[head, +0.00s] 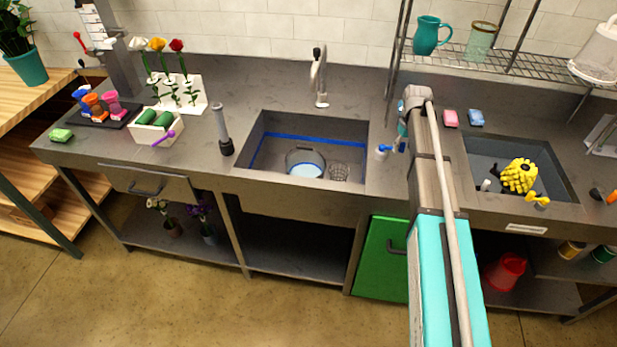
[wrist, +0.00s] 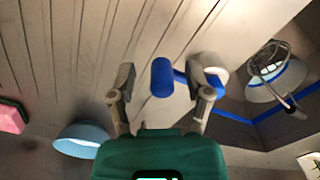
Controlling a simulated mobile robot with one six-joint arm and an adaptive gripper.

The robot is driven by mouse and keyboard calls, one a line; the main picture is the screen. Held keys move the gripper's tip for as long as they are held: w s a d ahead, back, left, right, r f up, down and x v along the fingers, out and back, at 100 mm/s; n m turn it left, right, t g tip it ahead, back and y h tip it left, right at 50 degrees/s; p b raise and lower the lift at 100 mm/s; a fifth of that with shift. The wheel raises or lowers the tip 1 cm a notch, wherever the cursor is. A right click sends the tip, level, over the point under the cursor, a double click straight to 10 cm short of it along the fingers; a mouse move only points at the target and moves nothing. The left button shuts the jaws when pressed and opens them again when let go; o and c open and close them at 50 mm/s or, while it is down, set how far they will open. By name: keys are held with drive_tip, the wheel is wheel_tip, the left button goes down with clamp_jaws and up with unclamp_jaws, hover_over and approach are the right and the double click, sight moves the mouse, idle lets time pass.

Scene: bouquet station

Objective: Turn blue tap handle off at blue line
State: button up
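The blue tap handle (head: 383,149) sits on the counter just right of the left sink (head: 250,150). In the wrist view the blue handle (wrist: 162,77) lies between my two fingertips, with a white round base (wrist: 209,68) beside it. My gripper (head: 402,143) is open around the handle in the wrist view, with gaps showing on both sides; contact cannot be told. The blue line (head: 320,138) runs around the inside walls of the left sink and also shows in the wrist view (wrist: 232,113). The grey faucet (head: 320,75) stands behind the sink; no stream is visible from it.
The right sink (head: 550,185) holds yellow gloves (head: 519,175).

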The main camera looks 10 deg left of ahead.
drive_tip(key=shift+r, duration=0.15)
wheel_tip(320, 180, up, 7)
drive_tip(key=p, duration=0.7)
drive_tip(key=shift+s+r, duration=0.1)
drive_tip(key=shift+r, duration=0.05)
idle(0.4)
drive_tip(key=shift+s, duration=0.15)
drive_tip(key=s+d+m, duration=0.1)
drive_tip(key=s+m, duration=0.5)
drive_tip(key=s, duration=2.2)
drive_tip(key=shift+s, duration=0.35)
